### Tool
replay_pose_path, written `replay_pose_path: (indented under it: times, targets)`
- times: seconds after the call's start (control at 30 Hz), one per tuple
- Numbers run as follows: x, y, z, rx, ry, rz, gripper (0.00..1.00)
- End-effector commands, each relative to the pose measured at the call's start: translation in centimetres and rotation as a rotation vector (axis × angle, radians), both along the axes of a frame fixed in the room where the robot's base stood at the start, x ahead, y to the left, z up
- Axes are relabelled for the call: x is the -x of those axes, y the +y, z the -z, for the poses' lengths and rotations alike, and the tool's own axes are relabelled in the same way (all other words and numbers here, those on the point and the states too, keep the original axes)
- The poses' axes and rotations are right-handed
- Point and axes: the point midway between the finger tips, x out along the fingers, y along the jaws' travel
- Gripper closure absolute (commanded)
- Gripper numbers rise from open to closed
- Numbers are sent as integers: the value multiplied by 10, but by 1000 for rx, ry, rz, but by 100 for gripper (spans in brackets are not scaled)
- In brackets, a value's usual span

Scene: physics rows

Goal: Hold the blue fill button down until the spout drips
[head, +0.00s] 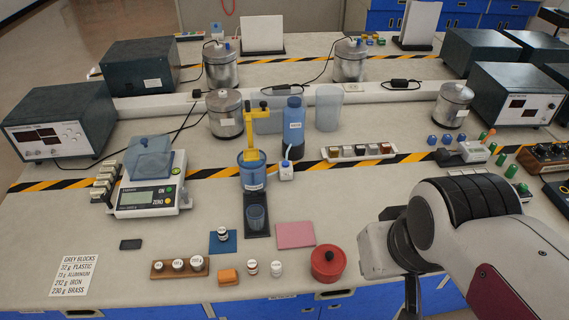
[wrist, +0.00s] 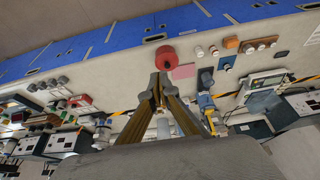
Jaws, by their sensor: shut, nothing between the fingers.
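The fill button is a small blue cap (head: 287,163) on a white box (head: 286,173), in front of a blue bottle (head: 293,135). Left of it stands a blue container (head: 253,177) with a yellow pump-like top (head: 252,143); I cannot make out any drip. A clear cup (head: 257,217) stands on a black tray (head: 258,234) in front. My gripper (wrist: 158,76) is shut and empty in the wrist view, its fingertips near the red pot and pink pad. In the head view my arm is at the right, well apart from the button, and the fingertips cannot be made out.
A scale (head: 147,196) stands left. A tray of blocks (head: 358,152) sits right of the bottle.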

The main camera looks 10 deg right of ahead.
Motion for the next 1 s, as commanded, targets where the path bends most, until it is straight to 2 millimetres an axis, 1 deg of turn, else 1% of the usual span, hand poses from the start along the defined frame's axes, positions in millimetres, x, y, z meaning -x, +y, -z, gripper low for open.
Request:
replay_pose_path:
  times: [0.1, 0.47, 0.67, 1.0]
  targets:
    - [-8, 1, 6, -7, 38, 6, 100]
    - [-38, 8, 15, -55, 114, 31, 100]
    - [-60, 14, 21, -90, 143, 44, 100]
    - [-101, 26, 31, -154, 179, 60, 100]
